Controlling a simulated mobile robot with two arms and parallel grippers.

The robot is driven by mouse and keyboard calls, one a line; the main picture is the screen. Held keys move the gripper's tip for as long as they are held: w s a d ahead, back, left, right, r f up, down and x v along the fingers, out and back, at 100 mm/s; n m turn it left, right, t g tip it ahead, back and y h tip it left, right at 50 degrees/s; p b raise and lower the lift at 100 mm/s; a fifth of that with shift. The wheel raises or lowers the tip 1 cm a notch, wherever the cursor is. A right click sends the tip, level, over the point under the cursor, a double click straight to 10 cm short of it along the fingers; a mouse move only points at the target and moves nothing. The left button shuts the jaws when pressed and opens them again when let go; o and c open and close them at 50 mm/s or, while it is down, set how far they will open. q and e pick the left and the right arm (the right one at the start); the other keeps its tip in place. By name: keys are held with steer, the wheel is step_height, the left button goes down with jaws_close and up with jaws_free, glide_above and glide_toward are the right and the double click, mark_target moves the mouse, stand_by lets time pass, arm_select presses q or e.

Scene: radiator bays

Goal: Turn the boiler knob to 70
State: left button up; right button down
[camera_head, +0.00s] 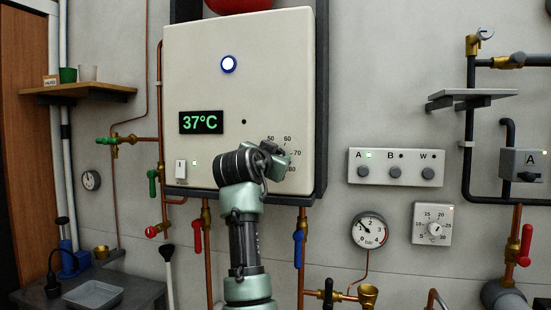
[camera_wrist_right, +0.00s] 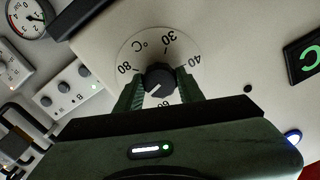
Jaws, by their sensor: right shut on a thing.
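The boiler (camera_head: 240,60) is a cream box on the wall, and its display (camera_head: 201,122) reads 37°C. Its dial prints 50, 60, 70 and 80 beside my right gripper (camera_head: 277,155), which covers the knob in the head view. In the right wrist view the dark boiler knob (camera_wrist_right: 158,76) sits between the two green fingers of my right gripper (camera_wrist_right: 160,84), which is shut on it. A pale pointer line on the knob points down-left, between the 80 and the 60. The 70 is hidden there by a finger. My left gripper is not in view.
Pipes with red and blue valve handles run below the boiler. A shelf (camera_head: 100,91) is at left, above a bench with a tray (camera_head: 93,295).

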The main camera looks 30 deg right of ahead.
steer(key=shift+w+f+m, duration=0.1)
steer(key=shift+f+m, duration=0.2)
steer(key=shift+f, duration=0.05)
stand_by(0.3)
steer(key=c, duration=1.1)
jaws_free()
steer(key=shift+o, duration=1.1)
steer(key=shift+r, duration=0.25)
steer(key=b+v, duration=0.3)
steer(key=v, duration=0.5)
